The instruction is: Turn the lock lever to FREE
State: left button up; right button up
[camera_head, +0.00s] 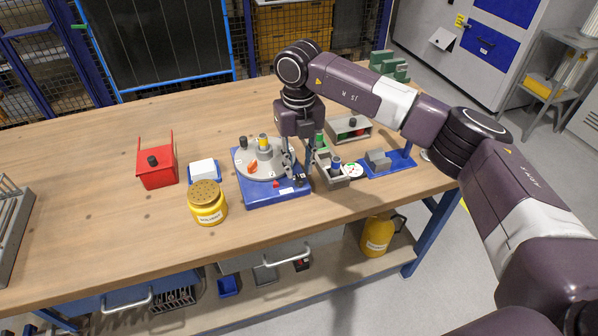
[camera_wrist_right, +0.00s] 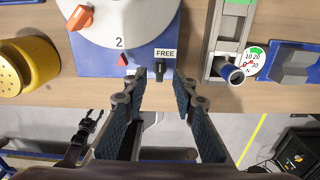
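The rotary jig has a blue base (camera_head: 262,192) with a round grey turntable (camera_head: 252,172). In the right wrist view, the turntable (camera_wrist_right: 120,18) shows a "2" at its edge, with a red triangle (camera_wrist_right: 123,60) on the blue base below. The small black lock lever (camera_wrist_right: 160,69) is just below the white FREE label (camera_wrist_right: 165,53). My right gripper (camera_head: 292,172) is over the jig's right front part. In the wrist view its fingers (camera_wrist_right: 161,82) are spread, with the lever in the gap between their tips; contact cannot be told.
An orange knob (camera_wrist_right: 79,18) sits on the turntable. A yellow solvent can (camera_head: 207,207) stands left of the jig, a red box (camera_head: 156,168) farther left. A grey fixture with a blue-capped part (camera_head: 336,163) and a dial (camera_head: 354,170) is close on the right.

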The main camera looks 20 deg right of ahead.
aim_at(299, 178)
notch_tip(299, 178, up, 9)
dwell(0.3)
dwell(0.4)
